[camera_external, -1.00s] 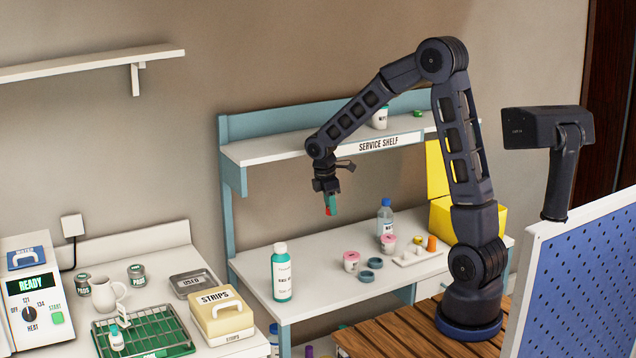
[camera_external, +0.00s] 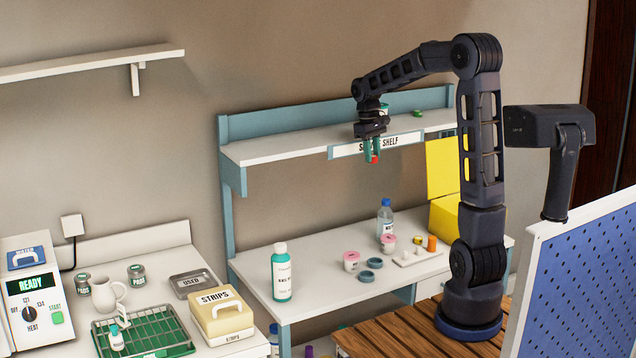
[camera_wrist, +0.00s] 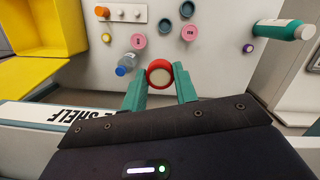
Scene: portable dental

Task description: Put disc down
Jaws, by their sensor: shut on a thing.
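My gripper (camera_external: 371,148) is in front of the service shelf's front edge, above the lower white table. In the wrist view the disc (camera_wrist: 159,73) sits between the two fingertips (camera_wrist: 159,82), clear of the tabletop below. The upper service shelf (camera_external: 265,150) is mostly bare at its left end. My gripper and wrist hide part of its label and the white jar behind.
A small green item (camera_external: 416,113) lies on the shelf. A yellow bin (camera_external: 445,215) stands at right.

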